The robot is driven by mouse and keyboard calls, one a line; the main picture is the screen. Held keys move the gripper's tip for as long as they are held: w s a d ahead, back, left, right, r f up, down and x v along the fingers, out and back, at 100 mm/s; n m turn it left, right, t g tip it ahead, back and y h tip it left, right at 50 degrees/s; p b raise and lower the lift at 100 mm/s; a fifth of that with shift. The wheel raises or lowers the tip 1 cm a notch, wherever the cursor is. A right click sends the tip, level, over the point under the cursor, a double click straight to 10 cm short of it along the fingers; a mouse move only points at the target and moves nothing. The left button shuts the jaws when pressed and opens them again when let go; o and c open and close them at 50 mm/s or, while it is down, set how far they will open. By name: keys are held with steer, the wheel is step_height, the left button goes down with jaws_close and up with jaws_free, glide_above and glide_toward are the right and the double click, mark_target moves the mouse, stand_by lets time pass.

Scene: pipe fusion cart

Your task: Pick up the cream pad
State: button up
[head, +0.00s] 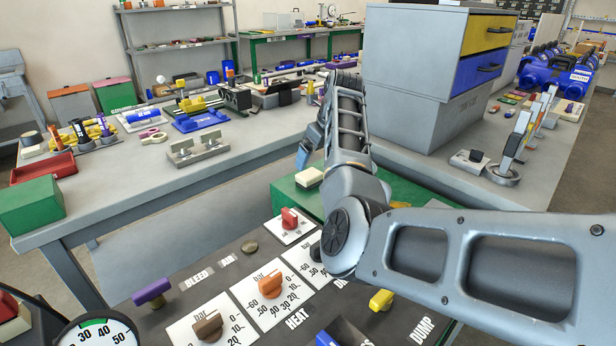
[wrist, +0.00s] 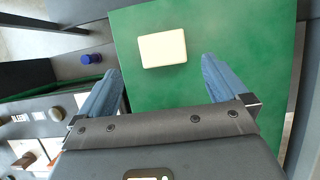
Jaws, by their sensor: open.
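The cream pad (wrist: 162,49) is a small pale block with rounded corners. It lies flat on a green surface (wrist: 221,31), which also shows in the head view beside my arm. In the head view the cream pad (head: 309,177) sits near the left end of that green surface. My gripper (wrist: 162,85) is open in the wrist view, with a blue finger on each side and nothing between them. The pad lies ahead of the fingertips, roughly centred between their lines, and is not touched. In the head view my arm hides much of the green surface.
A dark control panel (head: 244,262) with coloured knobs lies in front of the green surface. A grey workbench (head: 255,150) with tools stands behind, carrying a grey cabinet (head: 411,70) with yellow and blue drawers. A blue knob (wrist: 92,59) shows left of my gripper.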

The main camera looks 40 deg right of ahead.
mark_target(310, 174)
steer(key=x, duration=0.7)
steer(key=shift+d+f, duration=0.2)
steer(key=shift+f, duration=0.1)
steer(key=c, duration=1)
step_height(310, 174, up, 10)
